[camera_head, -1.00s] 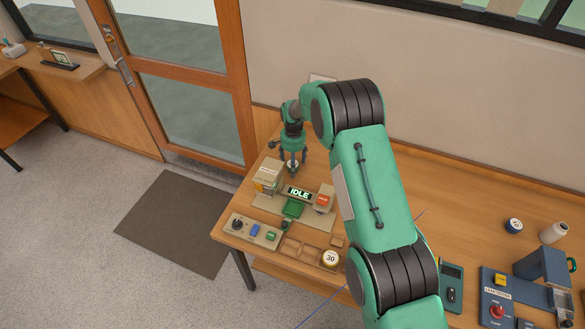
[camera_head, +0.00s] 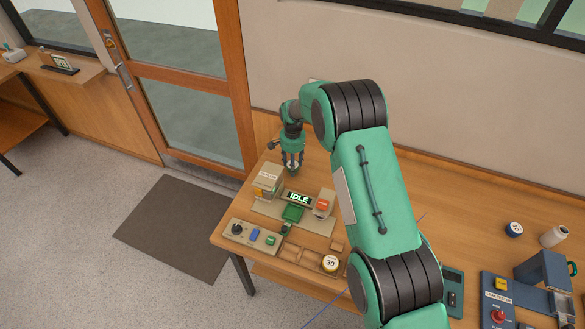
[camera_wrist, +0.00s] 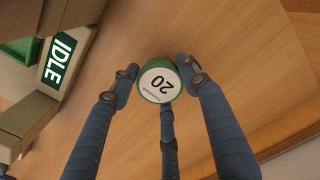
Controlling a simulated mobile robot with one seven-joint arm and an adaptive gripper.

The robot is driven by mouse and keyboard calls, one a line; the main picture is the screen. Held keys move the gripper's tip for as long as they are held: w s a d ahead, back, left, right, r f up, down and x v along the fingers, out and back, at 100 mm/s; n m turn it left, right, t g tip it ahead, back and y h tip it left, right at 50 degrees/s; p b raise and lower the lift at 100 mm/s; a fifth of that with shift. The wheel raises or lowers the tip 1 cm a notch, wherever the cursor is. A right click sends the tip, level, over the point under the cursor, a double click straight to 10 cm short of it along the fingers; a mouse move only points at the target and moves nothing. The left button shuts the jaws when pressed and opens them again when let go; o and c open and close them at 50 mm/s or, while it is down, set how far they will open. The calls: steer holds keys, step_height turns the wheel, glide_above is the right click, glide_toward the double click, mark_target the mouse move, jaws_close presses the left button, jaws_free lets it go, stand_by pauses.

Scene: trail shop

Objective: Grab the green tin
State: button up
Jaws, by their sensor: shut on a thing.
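The green tin (camera_wrist: 159,81) shows in the wrist view as a short round can with green sides and a white top marked 20. My gripper (camera_wrist: 160,84) is shut on it, with blue-grey fingers pressing its left and right sides and another finger below it in the picture. In the head view my gripper (camera_head: 291,164) points down over the back left of the wooden table, behind the machine with the IDLE display (camera_head: 298,197). There the tin is too small and covered to make out clearly.
A beige box (camera_head: 267,180) stands just left of my gripper. A tin marked 30 (camera_head: 330,263) sits at the front tray. The wall runs close behind the table (camera_head: 450,197).

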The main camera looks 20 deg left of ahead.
steer(key=shift+s+d+r, duration=0.1)
steer(key=shift+r, duration=0.75)
steer(key=s+d, duration=0.3)
steer(key=s, duration=0.1)
steer(key=s+d+r, duration=0.1)
steer(key=s+d, duration=0.2)
steer(key=s, duration=0.1)
steer(key=s+d, duration=0.3)
steer(key=s, duration=0.2)
steer(key=shift+r, duration=0.15)
